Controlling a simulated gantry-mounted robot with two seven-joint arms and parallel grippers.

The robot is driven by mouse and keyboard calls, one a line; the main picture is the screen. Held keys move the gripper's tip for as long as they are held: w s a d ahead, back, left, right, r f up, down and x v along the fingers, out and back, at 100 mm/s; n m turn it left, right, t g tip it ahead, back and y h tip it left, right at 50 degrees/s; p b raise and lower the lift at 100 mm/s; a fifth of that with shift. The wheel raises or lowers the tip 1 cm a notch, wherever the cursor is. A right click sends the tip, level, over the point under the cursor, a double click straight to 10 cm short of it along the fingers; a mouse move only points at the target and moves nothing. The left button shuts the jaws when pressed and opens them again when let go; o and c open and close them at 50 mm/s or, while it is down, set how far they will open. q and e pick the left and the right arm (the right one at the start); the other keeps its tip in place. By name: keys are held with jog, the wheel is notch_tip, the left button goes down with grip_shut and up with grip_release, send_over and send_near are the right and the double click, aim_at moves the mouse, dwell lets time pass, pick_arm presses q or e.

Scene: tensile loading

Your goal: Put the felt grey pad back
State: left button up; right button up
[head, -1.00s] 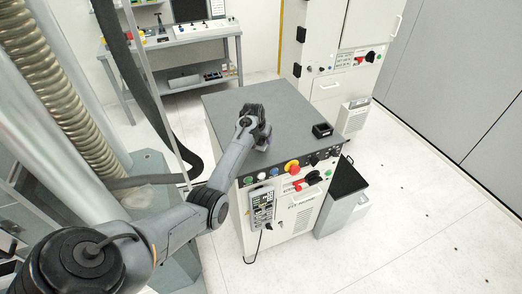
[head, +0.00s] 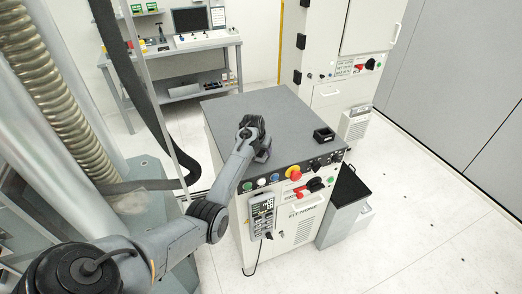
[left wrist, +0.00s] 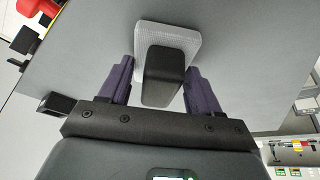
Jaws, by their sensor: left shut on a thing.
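The felt grey pad (left wrist: 194,40) shows in the left wrist view as a pale grey slab with rounded corners. A black block-like grip (left wrist: 165,76) stands on it, towards my wrist. My left gripper (left wrist: 161,72) has its two purple fingers on either side of the grip and is shut on this piece. In the head view my left gripper (head: 261,152) is low over the grey cabinet top (head: 285,112), near its front left part. The pad is hidden there by the gripper. Whether it touches the top I cannot tell. My right gripper is out of view.
A small black open box (head: 324,135) stands on the cabinet top at the right. Buttons and a red-yellow stop knob (head: 293,172) line the front edge. A black-lidded bin (head: 347,187) stands to the right. The back of the top is clear.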

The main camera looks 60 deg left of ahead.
pick_arm(q)
jog(key=shift+f, duration=0.2)
jog(key=o, duration=1)
jog(key=shift+r, duration=0.15)
